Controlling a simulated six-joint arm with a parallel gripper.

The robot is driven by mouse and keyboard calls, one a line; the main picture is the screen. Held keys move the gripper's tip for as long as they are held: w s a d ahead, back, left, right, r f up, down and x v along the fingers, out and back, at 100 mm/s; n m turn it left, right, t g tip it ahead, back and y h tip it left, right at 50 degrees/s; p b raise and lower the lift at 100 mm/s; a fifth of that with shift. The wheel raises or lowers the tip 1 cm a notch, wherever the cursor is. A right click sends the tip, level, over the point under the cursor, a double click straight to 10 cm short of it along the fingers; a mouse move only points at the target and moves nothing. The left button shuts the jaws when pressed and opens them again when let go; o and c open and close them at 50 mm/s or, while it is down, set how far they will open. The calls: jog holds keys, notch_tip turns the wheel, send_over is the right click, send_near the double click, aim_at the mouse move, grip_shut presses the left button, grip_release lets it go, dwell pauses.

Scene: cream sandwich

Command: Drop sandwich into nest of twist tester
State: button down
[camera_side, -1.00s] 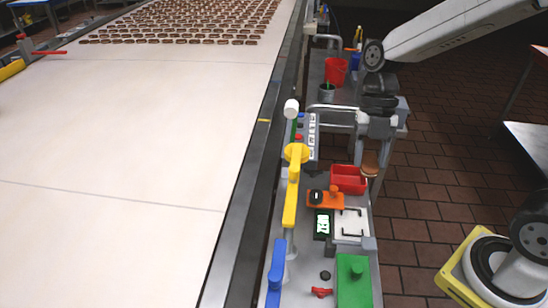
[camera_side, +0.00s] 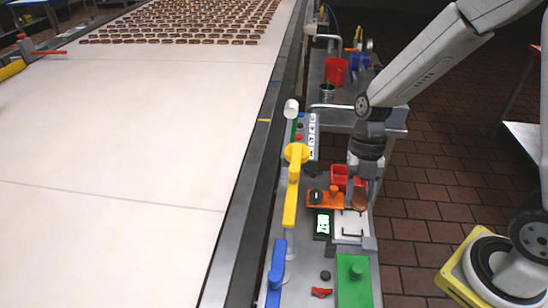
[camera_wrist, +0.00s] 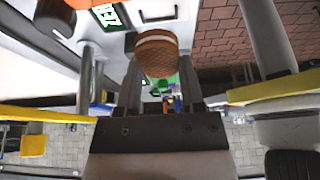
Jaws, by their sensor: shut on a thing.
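My gripper (camera_side: 362,184) points down and is shut on a round brown sandwich (camera_side: 360,201) with a pale cream layer. In the wrist view the sandwich (camera_wrist: 158,58) sits at the fingertips, tilted, its patterned face towards the camera. An orange fixture (camera_side: 325,199), which looks like the twist tester, stands left of the sandwich with a black round part and an upright orange post. Its edge (camera_wrist: 70,4) shows at the top left of the wrist view. I cannot tell which part is the nest. The sandwich appears apart from the fixture.
A lit green-and-black display (camera_side: 322,223) lies in front of the orange fixture, beside a white plate (camera_side: 348,238) with black brackets. A red bin (camera_side: 339,173) stands behind. A yellow lever (camera_side: 291,195) rises on the left. A green block (camera_side: 354,280) lies in front.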

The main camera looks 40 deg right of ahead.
jog(key=shift+f, duration=0.2)
jog(key=shift+f, duration=2.95)
jog(key=shift+c, duration=0.7)
grip_release()
jog(key=shift+r, duration=0.1)
jog(key=shift+v, duration=3.8)
